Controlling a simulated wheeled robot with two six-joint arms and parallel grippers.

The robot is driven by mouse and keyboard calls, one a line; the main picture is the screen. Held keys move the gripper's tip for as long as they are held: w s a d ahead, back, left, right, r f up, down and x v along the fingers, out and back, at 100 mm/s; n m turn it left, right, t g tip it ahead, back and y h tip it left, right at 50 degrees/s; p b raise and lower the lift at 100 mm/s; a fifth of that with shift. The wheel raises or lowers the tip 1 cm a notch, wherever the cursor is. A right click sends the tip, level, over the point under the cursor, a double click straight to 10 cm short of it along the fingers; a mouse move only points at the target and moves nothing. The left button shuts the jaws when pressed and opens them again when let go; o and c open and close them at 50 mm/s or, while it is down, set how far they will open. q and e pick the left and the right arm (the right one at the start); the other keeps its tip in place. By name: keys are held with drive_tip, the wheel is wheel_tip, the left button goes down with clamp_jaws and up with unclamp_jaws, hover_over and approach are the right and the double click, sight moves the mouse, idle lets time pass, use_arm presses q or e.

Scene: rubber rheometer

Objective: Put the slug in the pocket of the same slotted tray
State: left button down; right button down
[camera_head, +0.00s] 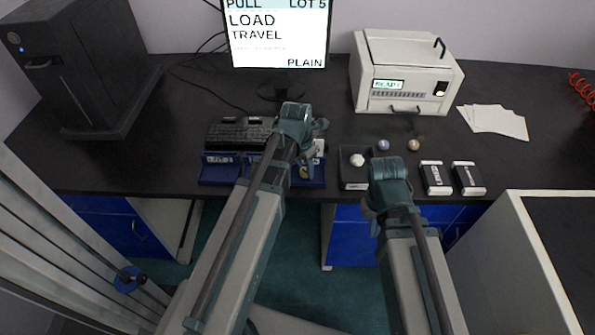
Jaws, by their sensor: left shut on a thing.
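My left gripper (308,136) is over the blue tray (317,182) at the middle of the bench. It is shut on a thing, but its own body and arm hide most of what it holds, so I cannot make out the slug. A pale piece (319,147) shows beside the gripper, and a small yellowish piece (304,172) shows low at the tray. Another blue tray (218,174), with a lot label, lies to the left. My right gripper (375,190) hangs in front of the bench's front edge. Its fingers are hidden, so its opening does not show.
A dark box (354,184) holds a white round piece (357,159). A bluish ball (383,145) and a tan ball (413,145) lie behind my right gripper. Two black-and-white blocks (436,178) (467,178) stand right. The rheometer (405,75), monitor (275,35) and keyboard (238,134) are farther back.

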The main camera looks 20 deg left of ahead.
use_arm(q)
drive_tip(key=shift+f, duration=0.3)
drive_tip(key=shift+d+r, duration=0.15)
drive_tip(key=shift+f, duration=0.25)
drive_tip(key=c, duration=0.7)
unclamp_jaws()
drive_tip(key=shift+r, duration=0.1)
drive_tip(key=shift+r, duration=0.1)
